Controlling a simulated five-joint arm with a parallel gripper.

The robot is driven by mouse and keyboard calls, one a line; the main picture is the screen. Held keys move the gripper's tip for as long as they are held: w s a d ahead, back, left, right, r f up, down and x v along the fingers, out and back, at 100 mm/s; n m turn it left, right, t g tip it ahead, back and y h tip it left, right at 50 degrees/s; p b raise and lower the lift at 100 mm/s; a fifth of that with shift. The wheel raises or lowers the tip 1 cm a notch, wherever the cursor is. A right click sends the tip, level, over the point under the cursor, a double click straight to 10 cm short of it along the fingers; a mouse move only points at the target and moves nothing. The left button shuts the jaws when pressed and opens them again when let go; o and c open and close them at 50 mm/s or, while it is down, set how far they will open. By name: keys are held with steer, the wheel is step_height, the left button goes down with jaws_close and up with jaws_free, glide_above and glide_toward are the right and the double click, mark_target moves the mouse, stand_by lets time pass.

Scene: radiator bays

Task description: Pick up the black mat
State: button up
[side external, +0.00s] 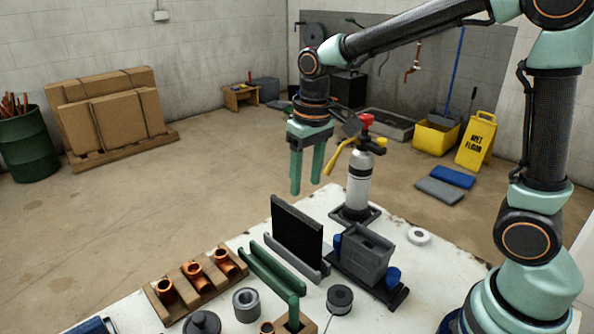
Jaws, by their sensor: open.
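The black mat (297,236) is a flat, dark rectangular sheet standing upright on its edge in a grey channel-like holder (318,276) near the middle of the white table. Its lower edge is hidden by the holder. My gripper (306,187) points down with its two green fingers apart and nothing between them. In the picture the fingertips are just above the mat's upper edge, and a gap shows between them. How far they are from it in depth is hard to tell.
A green channel holder (268,268) stands empty left of the mat. A wooden rack (196,284) with copper fittings lies at left.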

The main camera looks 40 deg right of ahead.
mark_target(295, 233)
steer(key=w+f, duration=0.1)
steer(key=a+f+g, duration=0.1)
steer(key=shift+w+f, duration=0.35)
steer(key=shift+a+f, duration=0.1)
steer(key=shift+f, duration=0.2)
step_height(295, 233, down, 12)
steer(key=shift+w+r, duration=0.1)
steer(key=shift+r, duration=0.1)
jaws_close()
